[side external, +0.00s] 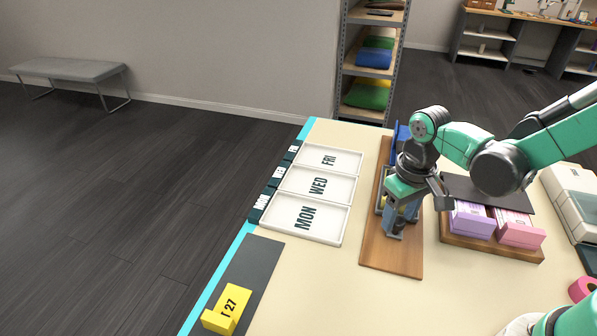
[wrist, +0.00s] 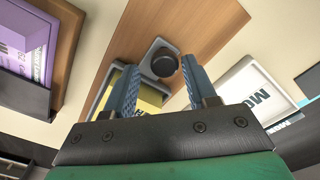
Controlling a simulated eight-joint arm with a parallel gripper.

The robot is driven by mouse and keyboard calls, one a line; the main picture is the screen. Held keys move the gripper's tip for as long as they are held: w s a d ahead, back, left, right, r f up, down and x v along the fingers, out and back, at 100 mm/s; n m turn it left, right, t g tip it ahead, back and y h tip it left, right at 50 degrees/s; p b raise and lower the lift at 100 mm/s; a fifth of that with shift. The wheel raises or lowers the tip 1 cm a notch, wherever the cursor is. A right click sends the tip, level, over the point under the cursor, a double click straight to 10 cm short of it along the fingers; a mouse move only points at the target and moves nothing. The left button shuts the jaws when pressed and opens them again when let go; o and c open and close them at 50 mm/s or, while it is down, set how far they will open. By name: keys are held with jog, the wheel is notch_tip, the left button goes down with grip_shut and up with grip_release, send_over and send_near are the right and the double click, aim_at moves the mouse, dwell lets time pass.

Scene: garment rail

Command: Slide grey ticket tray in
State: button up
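On a wooden board, a grey tray (wrist: 156,46) with a round black knob (wrist: 164,63) shows in the wrist view. A yellow ticket (wrist: 149,97) with dark print lies in it, partly hidden by my left finger. My gripper (wrist: 160,69) is open, with its two blue fingers apart. The knob appears between and just beyond the fingertips; I cannot tell whether either finger touches it. In the side view my gripper (side external: 391,224) points down over the board, and my wrist and fingers hide most of the grey tray.
The wooden board (side external: 388,255) lies mid-table. Left are white trays (side external: 305,218) marked MON, WED and FRI. Right is a rack with purple (side external: 472,221) and pink (side external: 519,232) boxes. A yellow ticket block (side external: 228,308) stands on a dark mat at the front left. The front middle is clear.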

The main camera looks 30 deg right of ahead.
jog(key=shift+o, duration=0.2)
jog(key=shift+s+a, duration=0.1)
jog(key=shift+r, duration=2.8)
jog(key=shift+r, duration=0.1)
jog(key=shift+s+d+r+t, duration=0.3)
jog(key=shift+r+t, duration=0.55)
jog(key=shift+t, duration=0.35)
jog(key=shift+s+d+r+t, duration=0.25)
jog(key=shift+r+t, duration=0.6)
jog(key=shift+t, duration=0.35)
jog(key=shift+s+d+r+t, duration=0.3)
jog(key=shift+r+t, duration=0.55)
jog(key=shift+t, duration=0.35)
